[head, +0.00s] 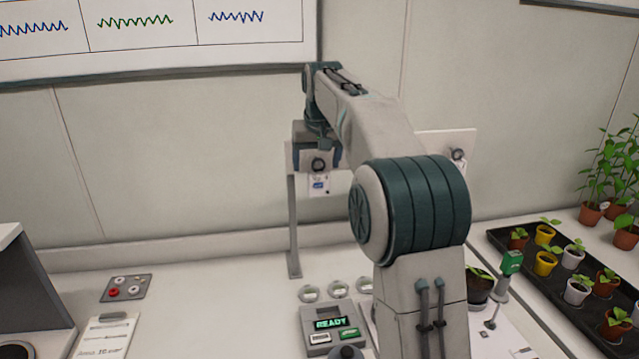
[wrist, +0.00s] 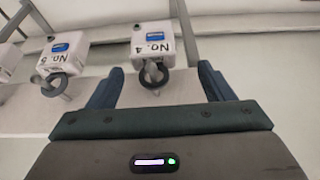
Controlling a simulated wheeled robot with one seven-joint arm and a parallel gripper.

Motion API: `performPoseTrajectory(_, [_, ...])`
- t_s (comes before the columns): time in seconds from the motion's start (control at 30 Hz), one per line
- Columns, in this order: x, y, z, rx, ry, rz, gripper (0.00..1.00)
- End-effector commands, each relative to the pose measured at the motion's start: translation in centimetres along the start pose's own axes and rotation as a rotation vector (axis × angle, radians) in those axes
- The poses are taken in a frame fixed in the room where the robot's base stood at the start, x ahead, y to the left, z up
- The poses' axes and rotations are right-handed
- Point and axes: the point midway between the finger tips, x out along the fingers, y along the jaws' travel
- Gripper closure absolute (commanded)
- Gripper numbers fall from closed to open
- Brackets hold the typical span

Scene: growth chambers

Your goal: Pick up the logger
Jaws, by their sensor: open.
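In the wrist view, a white logger (wrist: 147,47) with a blue label and "No. 4" appears upside down ahead of my gripper (wrist: 158,78). My gripper is open, with its two dark fingers to either side of the dark ring (wrist: 156,76) by the logger. I cannot tell whether a finger touches the ring. Another white logger (wrist: 68,48), marked "No. 5", is to the left with its own ring. In the head view, one logger (head: 319,183) hangs below a dark ring on the stand, under my wrist. My arm hides much of the stand.
The pale stand (head: 294,230) rises from the bench. A device reading "READY" (head: 331,323) and several clear round dishes sit below. A clipboard (head: 106,335) and a small button panel (head: 126,288) lie left. A black tray (head: 560,310) of potted seedlings is right.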

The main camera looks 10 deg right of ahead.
Motion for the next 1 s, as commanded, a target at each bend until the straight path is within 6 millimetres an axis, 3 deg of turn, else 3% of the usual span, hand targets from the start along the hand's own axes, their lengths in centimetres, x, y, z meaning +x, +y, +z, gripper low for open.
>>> performPoseTrajectory(0.33, [4.5, 0.7, -0.3, 0.000, -0.004, 0.000, 0.25])
performPoseTrajectory(0.63, [5.0, 0.7, -0.3, 0.000, -0.001, 0.000, 0.25])
performPoseTrajectory(0.8, [5.0, 0.7, -0.3, 0.000, -0.001, 0.000, 0.73])
performPoseTrajectory(1.0, [5.0, 0.7, -0.3, 0.000, 0.000, 0.000, 0.75])
